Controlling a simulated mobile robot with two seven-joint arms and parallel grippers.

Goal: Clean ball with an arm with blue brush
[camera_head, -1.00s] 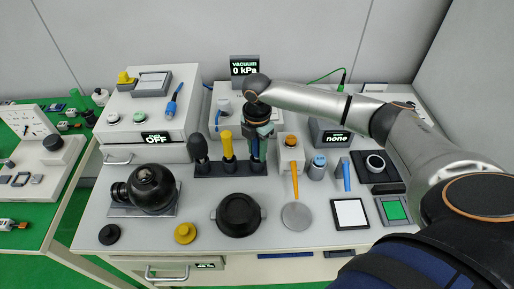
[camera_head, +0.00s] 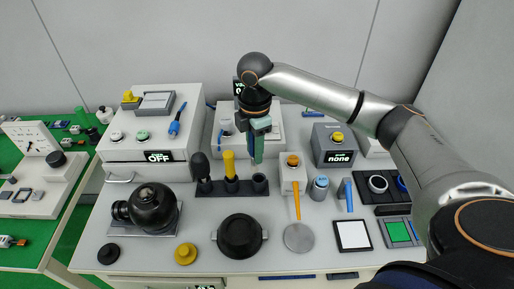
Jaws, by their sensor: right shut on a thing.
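The ball (camera_head: 154,208) is a glossy black sphere with a side port, sitting on a metal plate at the front left of the bench. My right gripper (camera_head: 257,130) is shut on the brush (camera_head: 258,152), whose visible part is blue-green. It hangs upright above the dark tool rack (camera_head: 243,190). The rack's right socket (camera_head: 260,181) stands open and empty below it. A black tool (camera_head: 202,167) and a yellow-handled tool (camera_head: 229,165) stand in the other sockets. The ball is to the left of my right gripper and apart from it. My left gripper is out of view.
A black round dish (camera_head: 239,237) and a yellow knob (camera_head: 186,253) lie in front of the rack. An orange-handled disc tool (camera_head: 298,236) and a white framed pad (camera_head: 352,235) lie to the right. A white instrument box (camera_head: 148,128) stands behind the ball.

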